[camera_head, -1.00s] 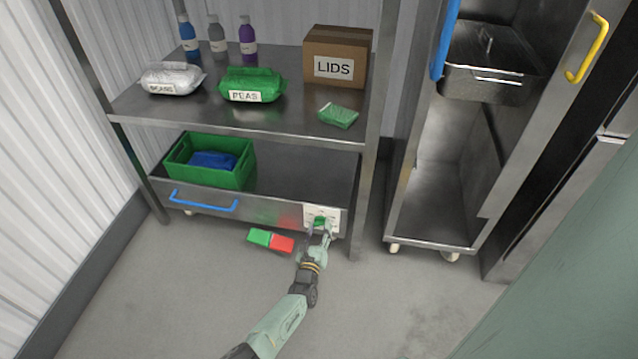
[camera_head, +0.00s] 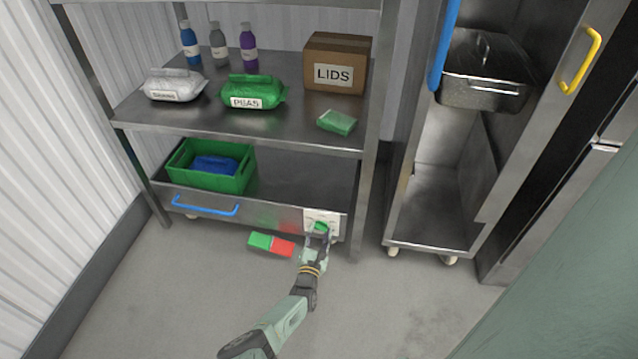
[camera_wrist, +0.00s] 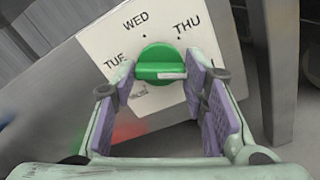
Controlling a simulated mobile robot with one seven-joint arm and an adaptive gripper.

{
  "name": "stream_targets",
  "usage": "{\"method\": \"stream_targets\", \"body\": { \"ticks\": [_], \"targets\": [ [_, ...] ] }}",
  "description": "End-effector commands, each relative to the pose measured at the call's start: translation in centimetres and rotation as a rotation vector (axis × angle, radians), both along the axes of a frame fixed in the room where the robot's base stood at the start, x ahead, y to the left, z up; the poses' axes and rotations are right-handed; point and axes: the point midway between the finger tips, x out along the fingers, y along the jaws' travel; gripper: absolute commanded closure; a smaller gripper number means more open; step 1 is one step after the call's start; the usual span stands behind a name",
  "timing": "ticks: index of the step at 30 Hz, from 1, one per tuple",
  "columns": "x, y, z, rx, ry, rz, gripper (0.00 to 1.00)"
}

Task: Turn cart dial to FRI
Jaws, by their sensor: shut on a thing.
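The cart dial is a green round knob (camera_wrist: 160,58) with a raised ridge, on a white plate (camera_wrist: 95,45) at the right end of the cart front. The plate reads TUE, WED and THU; a further label at the right is mostly hidden by a finger. A white mark on the ridge points right in the wrist view, below THU, towards that hidden label. My gripper (camera_wrist: 158,72) is shut on the dial, with one finger at each end of the ridge. In the head view the dial (camera_head: 320,227) shows just beyond my gripper (camera_head: 317,238).
The cart (camera_head: 260,212) has a blue handle (camera_head: 205,203) and holds a green crate (camera_head: 180,180). A green and red block (camera_head: 271,244) lies on the floor left of my gripper. A rack leg (camera_head: 364,200) stands close to the right of the dial.

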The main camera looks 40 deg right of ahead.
Motion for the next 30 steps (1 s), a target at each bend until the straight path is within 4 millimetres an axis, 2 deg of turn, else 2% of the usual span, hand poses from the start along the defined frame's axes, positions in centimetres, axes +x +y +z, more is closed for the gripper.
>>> {"method": "stream_targets", "body": {
  "ticks": [20, 21, 30],
  "targets": [
    [0.03, 0.09, -0.1, 0.047, -0.053, 0.001, 0.88],
    [0.03, 0.09, -0.1, 0.047, -0.053, 0.001, 0.6],
    [0.02, 0.05, -0.05, 0.045, -0.052, 0.0, 0.4]
  ]
}}
